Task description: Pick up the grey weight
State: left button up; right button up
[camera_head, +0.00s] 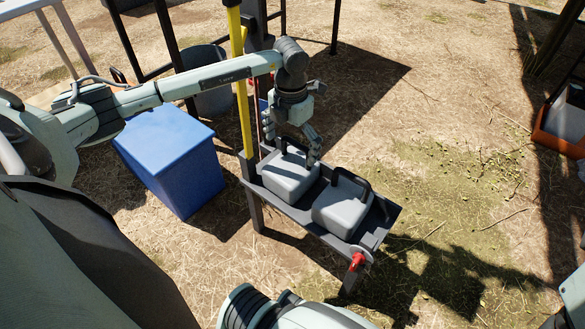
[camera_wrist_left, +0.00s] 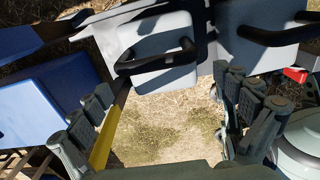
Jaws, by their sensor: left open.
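Two grey weights with black handles sit side by side on a dark tray (camera_head: 383,232): the left weight (camera_head: 287,180) and the right weight (camera_head: 342,208). My left gripper (camera_head: 291,145) is open, pointing down at the left weight's handle and partly covering it in the head view. In the left wrist view, my left gripper (camera_wrist_left: 166,83) has its fingers spread wide, with nothing held between them. That weight (camera_wrist_left: 160,25) and its handle lie just beyond the fingertips. The other weight (camera_wrist_left: 262,50) shows at upper right. Whether a finger touches a weight is unclear.
A yellow pole (camera_head: 241,95) rises at the tray's left end, close to my left arm. A blue box (camera_head: 170,155) stands left of the tray. A red knob (camera_head: 357,260) is at the tray's near end. Open dry ground lies to the right.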

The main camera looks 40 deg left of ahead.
aim_at(292, 164)
pick_arm(q)
notch_tip(292, 164, down, 3)
jog(key=shift+w+r+b, duration=0.15)
jog(key=shift+b, duration=0.15)
notch_tip(292, 164, down, 5)
jog(key=shift+f+b, duration=0.2)
jog(key=shift+b, duration=0.65)
jog(key=shift+r, duration=0.1)
jog(key=c, duration=1.4)
jog(key=shift+w+r, duration=0.1)
jog(key=shift+r, duration=0.05)
jog(key=shift+c, duration=0.7)
